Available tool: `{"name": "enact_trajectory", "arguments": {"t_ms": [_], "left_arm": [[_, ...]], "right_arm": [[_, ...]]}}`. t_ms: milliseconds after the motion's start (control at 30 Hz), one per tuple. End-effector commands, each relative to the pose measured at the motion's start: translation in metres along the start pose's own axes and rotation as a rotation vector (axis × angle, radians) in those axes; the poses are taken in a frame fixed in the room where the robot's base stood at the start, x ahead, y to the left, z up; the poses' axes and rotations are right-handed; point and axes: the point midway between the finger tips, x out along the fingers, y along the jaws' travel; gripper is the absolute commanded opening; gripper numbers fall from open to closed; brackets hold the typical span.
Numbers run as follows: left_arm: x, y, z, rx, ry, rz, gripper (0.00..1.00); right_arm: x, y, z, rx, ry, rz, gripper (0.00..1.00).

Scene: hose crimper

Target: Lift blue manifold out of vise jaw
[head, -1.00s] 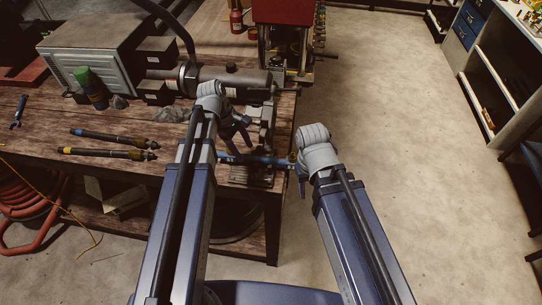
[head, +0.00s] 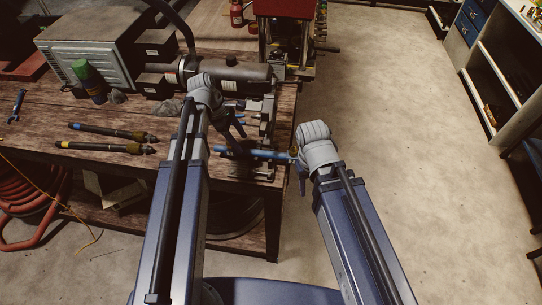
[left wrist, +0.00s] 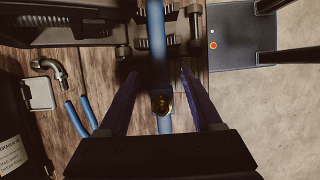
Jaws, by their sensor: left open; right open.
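The blue manifold (head: 258,153) is a blue bar lying across the vise (head: 267,112) at the bench's right edge, with a brass fitting at its right end. In the left wrist view the manifold (left wrist: 157,45) runs between the toothed vise jaws (left wrist: 174,40), and a brass port (left wrist: 162,104) shows on it. My left gripper (head: 236,128) is open above the manifold; its fingers (left wrist: 159,85) stand either side of the bar, apart from it. My right gripper (head: 299,170) is open by the manifold's right end; its fingers are largely hidden by the wrist.
Two black hoses (head: 105,138) lie on the bench left of my left arm. Blue-handled pliers (left wrist: 76,118) and a steel elbow fitting (left wrist: 50,72) lie near the vise. A grey cylinder (head: 232,78) is behind it. The floor at the right is clear.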

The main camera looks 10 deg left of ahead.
Motion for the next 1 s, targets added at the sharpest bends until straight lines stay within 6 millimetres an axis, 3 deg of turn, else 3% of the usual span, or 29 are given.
{"name": "enact_trajectory", "arguments": {"t_ms": [400, 700, 1000], "left_arm": [[0.049, 0.001, -0.003, 0.002, 0.0, -0.001, 0.66], [0.049, 0.001, -0.001, 0.0, 0.0, 0.0, 0.66], [0.049, 0.001, -0.002, 0.0, 0.0, 0.0, 0.32]], "right_arm": [[0.046, -0.004, -0.003, 0.002, 0.0, 0.0, 0.5], [0.046, -0.004, -0.003, 0.002, 0.0, 0.0, 0.5], [0.046, -0.004, -0.003, 0.002, 0.0, 0.0, 0.5]]}}
